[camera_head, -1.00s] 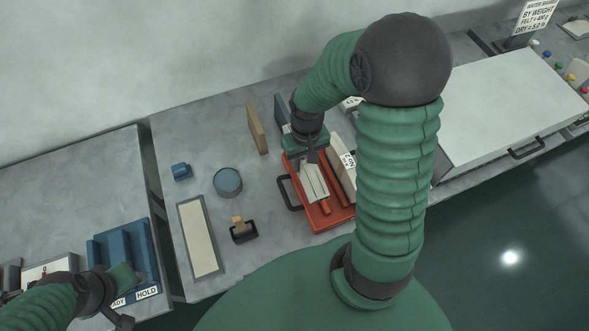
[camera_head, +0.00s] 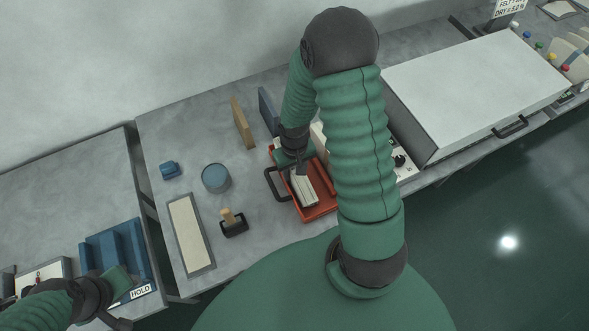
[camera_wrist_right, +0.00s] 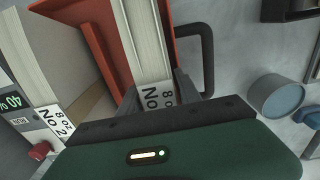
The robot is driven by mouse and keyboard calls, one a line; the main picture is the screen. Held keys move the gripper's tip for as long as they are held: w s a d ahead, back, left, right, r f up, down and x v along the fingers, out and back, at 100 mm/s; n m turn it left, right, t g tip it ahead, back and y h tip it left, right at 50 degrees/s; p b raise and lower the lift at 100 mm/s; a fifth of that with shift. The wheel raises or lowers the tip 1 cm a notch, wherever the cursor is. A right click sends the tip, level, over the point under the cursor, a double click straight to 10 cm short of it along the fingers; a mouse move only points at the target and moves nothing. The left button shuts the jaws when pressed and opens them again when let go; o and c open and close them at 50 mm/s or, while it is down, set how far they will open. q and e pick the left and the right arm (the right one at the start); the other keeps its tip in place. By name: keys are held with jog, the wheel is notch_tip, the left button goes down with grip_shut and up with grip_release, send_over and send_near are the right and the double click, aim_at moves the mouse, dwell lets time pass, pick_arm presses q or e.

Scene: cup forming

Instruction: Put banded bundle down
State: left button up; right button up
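The banded bundle (camera_head: 302,190) is a white layered stack at the red tray (camera_head: 327,209), beside its dark handle. Whether the bundle's underside rests on the tray floor is hidden. My left gripper (camera_head: 122,287) is at the lower left by the blue "HOLD" holder (camera_head: 128,250); its fingers are unclear.
Another pale stack (camera_wrist_right: 60,55) labelled "No 2" stands close beside the tray. A blue round pot (camera_head: 215,178), a long pale pad (camera_head: 190,232) and a small black holder (camera_head: 233,224) lie left of it. A large white-topped box (camera_head: 475,90) stands right.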

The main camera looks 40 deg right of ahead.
jog(key=shift+o, duration=1.1)
jog(key=shift+a, duration=0.1)
jog(key=shift+w+a, duration=0.15)
notch_tip(320, 180, up, 12)
jog(key=shift+p, duration=0.35)
jog(key=a+r+n+t, duration=0.1)
jog(key=a, duration=0.4)
jog(key=s+a+r+n+t, duration=0.1)
jog(key=a+n, duration=0.1)
jog(key=a, duration=0.3)
jog(key=shift+s+a+r+n+t, duration=0.25)
jog(key=shift+a+r+n+t, duration=0.05)
jog(key=shift+a+r, duration=0.1)
jog(key=shift+s+a, duration=0.1)
jog(key=shift+s, duration=0.05)
